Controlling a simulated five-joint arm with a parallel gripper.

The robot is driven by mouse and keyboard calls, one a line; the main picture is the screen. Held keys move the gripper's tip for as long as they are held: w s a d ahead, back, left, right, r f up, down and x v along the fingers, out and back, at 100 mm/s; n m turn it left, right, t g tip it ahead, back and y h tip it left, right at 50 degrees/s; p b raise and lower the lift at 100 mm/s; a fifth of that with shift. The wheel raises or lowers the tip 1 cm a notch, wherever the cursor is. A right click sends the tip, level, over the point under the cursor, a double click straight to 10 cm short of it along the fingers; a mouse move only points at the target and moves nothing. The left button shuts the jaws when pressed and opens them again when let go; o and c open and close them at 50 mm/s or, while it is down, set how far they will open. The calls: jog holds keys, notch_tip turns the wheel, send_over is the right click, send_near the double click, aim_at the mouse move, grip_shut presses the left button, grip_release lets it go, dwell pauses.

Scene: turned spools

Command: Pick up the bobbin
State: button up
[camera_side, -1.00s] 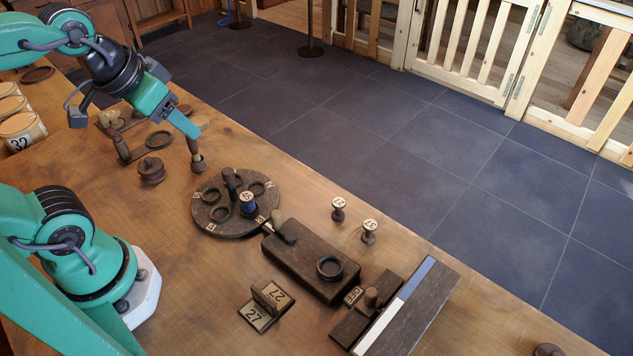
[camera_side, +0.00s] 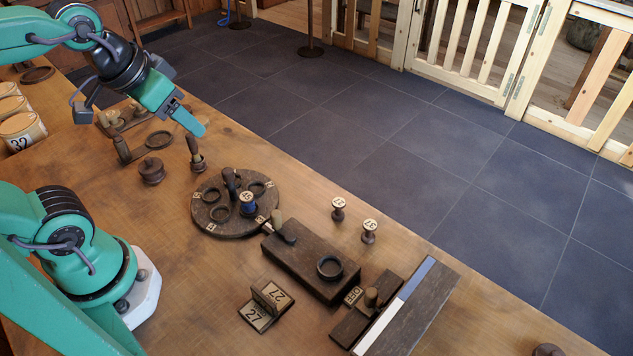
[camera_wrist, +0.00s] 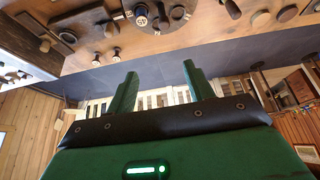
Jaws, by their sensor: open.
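A spool wound with blue thread (camera_side: 247,202), its pale top marked with a number, stands upright on a round dark wooden tray (camera_side: 222,222). It also shows in the wrist view (camera_wrist: 142,21). Two bare spools with numbered tops stand on the table to the right, one farther back (camera_side: 338,209) and one nearer (camera_side: 369,232). I cannot tell which of these is the bobbin. My gripper (camera_side: 193,122) is up in the air behind and left of the tray, clear of all the spools. In the wrist view its fingers (camera_wrist: 158,75) are apart with nothing between them.
A wooden block with a dark ring (camera_side: 330,267) lies right of the tray. A handled tool (camera_side: 195,155) and a lidded pot (camera_side: 152,172) stand left of the tray. The table's far edge drops to a tiled floor.

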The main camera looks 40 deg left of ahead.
jog(key=w+d+g, duration=0.2)
jog(key=w+d, duration=0.4)
jog(key=w, duration=0.2)
jog(key=n+g, duration=0.2)
jog(key=g, duration=0.1)
send_over(370, 224)
jog(key=f, duration=1.6)
jog(key=shift+s+f, duration=0.15)
jog(key=shift+s, duration=0.05)
jog(key=shift+d+f, duration=0.2)
jog(key=shift+d, duration=0.05)
jog(key=shift+w+a+f, duration=0.1)
jog(key=shift+f, duration=1.85)
jog(key=shift+w+a+f, duration=0.1)
jog(key=shift+f, duration=1.85)
jog(key=c, duration=1)
jog(key=shift+r, duration=0.15)
